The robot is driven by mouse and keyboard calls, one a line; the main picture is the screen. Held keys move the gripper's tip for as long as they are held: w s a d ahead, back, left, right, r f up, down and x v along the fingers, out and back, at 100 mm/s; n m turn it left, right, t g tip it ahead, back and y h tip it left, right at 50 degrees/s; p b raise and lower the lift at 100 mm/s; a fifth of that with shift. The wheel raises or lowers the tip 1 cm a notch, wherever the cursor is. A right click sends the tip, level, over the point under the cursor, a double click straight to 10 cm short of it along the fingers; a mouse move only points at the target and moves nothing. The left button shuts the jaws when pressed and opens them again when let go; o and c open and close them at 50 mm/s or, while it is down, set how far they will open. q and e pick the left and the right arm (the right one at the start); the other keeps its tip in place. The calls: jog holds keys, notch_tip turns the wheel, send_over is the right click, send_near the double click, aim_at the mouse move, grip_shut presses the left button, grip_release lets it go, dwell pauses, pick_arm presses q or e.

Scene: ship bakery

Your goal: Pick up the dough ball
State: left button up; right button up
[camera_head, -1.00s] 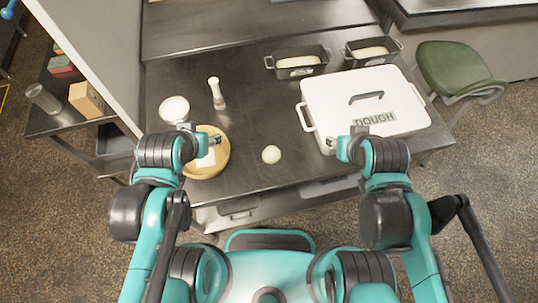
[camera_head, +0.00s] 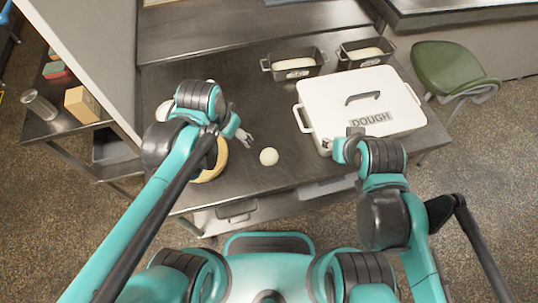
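The dough ball (camera_head: 269,156) is small, round and cream-coloured. It lies on the dark metal table (camera_head: 265,110), near its front edge. My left gripper (camera_head: 248,138) is just up and left of the ball, apart from it in the picture. Its fingers look spread, with nothing between them. My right gripper (camera_head: 328,146) is at the front left corner of the white box marked DOUGH (camera_head: 345,100). Its fingers are small and partly hidden by the arm, so I cannot tell whether they are open.
A round wooden board (camera_head: 215,167) is mostly hidden under my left arm. Two dark loaf tins with dough, one left (camera_head: 270,66) and one right (camera_head: 343,56), stand at the back. A green chair (camera_head: 447,70) is right of the table. The table's middle is clear.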

aim_at(270, 152)
pick_arm(q)
jog(key=d+f+m+g, duration=0.1)
jog(key=d+m, duration=0.1)
jog(key=d, duration=0.1)
jog(key=w+d+f+m+g, duration=0.1)
jog(key=d+f+m, duration=0.1)
jog(key=d, duration=0.2)
jog(key=d+f+m+g, duration=0.1)
jog(key=d+f+m, duration=0.1)
jog(key=d, duration=0.1)
jog(key=shift+w+d+f+y, duration=0.15)
jog(key=shift+w+f+y, duration=0.15)
jog(key=shift+w, duration=0.1)
jog(key=shift+d+f+g, duration=0.2)
jog(key=shift+f+g, duration=0.05)
jog(key=shift+g, duration=0.15)
jog(key=f+b, duration=0.2)
jog(key=f, duration=0.2)
jog(key=f+b, duration=0.2)
jog(key=f, duration=0.1)
jog(key=shift+s+a+f, duration=0.1)
jog(key=shift+s+f, duration=0.1)
jog(key=shift+f, duration=0.15)
jog(key=shift+r, duration=0.1)
jog(key=c, duration=1.3)
